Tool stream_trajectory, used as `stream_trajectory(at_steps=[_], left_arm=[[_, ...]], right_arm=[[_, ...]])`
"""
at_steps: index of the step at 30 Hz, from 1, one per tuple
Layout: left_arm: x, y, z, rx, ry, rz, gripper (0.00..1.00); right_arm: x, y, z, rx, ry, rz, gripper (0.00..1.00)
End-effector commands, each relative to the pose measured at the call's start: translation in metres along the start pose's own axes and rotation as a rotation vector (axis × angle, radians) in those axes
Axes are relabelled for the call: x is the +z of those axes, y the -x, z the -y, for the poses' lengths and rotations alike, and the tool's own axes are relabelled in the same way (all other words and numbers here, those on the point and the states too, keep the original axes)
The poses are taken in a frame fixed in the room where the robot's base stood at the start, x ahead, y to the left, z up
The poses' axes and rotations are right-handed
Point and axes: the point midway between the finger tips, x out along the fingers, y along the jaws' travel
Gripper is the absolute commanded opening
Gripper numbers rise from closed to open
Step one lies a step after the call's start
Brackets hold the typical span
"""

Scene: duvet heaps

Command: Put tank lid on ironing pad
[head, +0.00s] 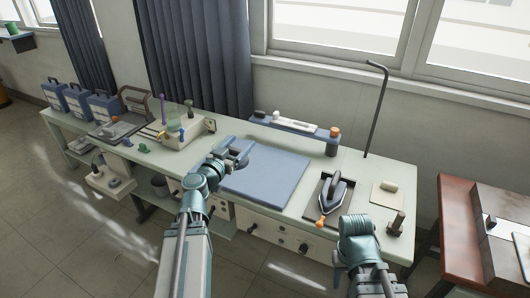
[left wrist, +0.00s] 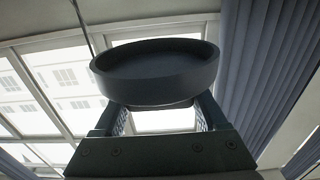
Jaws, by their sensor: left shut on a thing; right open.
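The tank lid is a dark round shallow piece (left wrist: 155,75) between the two fingers of my left gripper in the left wrist view. My left gripper (head: 240,152) is shut on it, over the far left part of the ironing pad. In the head view I cannot clearly tell the lid from the gripper. The ironing pad (head: 270,182) is a flat blue-grey square on the pale green table, with its top bare. My right gripper (head: 362,275) is at the table's front right, open, its fingertips mostly hidden by my arm.
An iron (head: 336,192) stands on a dark plate right of the pad. A blue shelf (head: 290,128) stands behind the pad and a tall dark hooked rod (head: 376,110) rises at the back. A brown table (head: 460,225) stands at right.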

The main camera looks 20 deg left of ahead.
Motion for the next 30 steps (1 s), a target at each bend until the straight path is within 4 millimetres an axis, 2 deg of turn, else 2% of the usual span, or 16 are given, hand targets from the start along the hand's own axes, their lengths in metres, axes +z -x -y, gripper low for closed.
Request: stream_trajectory(at_steps=[1,5,21,25,30], left_arm=[[0.015,0.000,0.000,0.000,0.000,0.000,0.19],[0.041,0.000,0.000,0.000,0.000,0.000,0.19],[0.172,0.000,0.000,0.000,0.000,0.000,0.19],[0.187,0.000,0.000,0.000,0.000,0.000,0.19],[0.189,0.000,0.000,0.000,0.000,0.000,0.19]], right_arm=[[-0.001,-0.015,0.001,0.000,0.000,0.000,0.50],[-0.002,-0.041,0.004,0.000,0.000,0.000,0.50],[-0.010,-0.171,0.016,0.000,0.001,0.000,0.50],[-0.011,-0.186,0.018,0.000,0.001,0.000,0.50],[-0.011,-0.188,0.018,0.000,0.001,0.000,0.50]])
